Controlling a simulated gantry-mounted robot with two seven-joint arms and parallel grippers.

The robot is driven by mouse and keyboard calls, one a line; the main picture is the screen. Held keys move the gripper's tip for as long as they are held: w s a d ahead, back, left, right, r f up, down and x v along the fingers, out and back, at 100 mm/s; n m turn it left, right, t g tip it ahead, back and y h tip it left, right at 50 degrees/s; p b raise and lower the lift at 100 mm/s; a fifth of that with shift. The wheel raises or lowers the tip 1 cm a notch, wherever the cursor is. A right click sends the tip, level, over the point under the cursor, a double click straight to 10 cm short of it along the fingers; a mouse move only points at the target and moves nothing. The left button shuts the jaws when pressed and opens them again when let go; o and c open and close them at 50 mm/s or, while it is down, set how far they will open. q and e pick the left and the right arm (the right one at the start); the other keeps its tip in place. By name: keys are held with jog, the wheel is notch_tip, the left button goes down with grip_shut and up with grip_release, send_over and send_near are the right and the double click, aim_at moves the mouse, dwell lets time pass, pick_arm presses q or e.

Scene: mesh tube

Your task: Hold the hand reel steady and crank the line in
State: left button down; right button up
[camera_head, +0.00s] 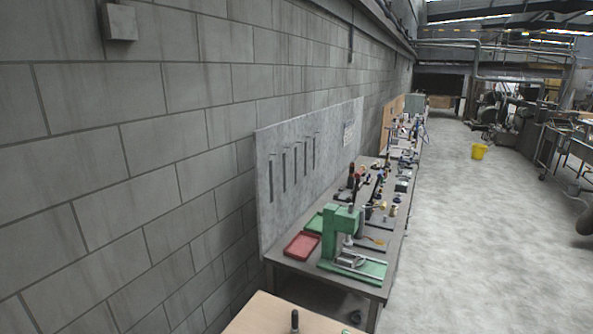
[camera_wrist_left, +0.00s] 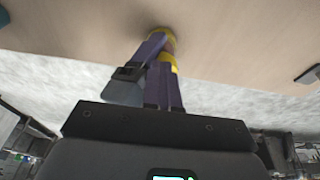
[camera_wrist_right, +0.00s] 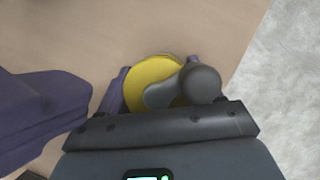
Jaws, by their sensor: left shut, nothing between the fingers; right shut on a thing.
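The hand reel shows in the right wrist view as a yellow round spool (camera_wrist_right: 152,84) with a grey crank knob (camera_wrist_right: 202,82) in front of it. My right gripper (camera_wrist_right: 153,80) has its purple fingers on either side of the spool and is shut on the reel. In the left wrist view, yellow parts of the reel (camera_wrist_left: 161,33) show just beyond the tips of my left gripper (camera_wrist_left: 163,62). My left gripper is shut and empty close to the reel; I cannot tell whether it touches. A large purple part fills the left of the right wrist view.
In the head view, a pale wooden tabletop (camera_head: 265,318) shows at the bottom, with a small dark upright knob (camera_head: 295,321) on it. Beyond stands a workbench with a green press (camera_head: 330,237) and a red tray (camera_head: 300,246). A block wall runs along the left.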

pick_arm(q)
jog(key=shift+d+f, duration=0.1)
jog(key=shift+d, duration=0.3)
jog(key=shift+w, duration=0.45)
jog(key=shift+w+a, duration=0.15)
dwell(0.7)
jog(key=d+v, duration=0.1)
jog(key=v, duration=0.5)
dwell(0.4)
jog(key=shift+s, duration=0.2)
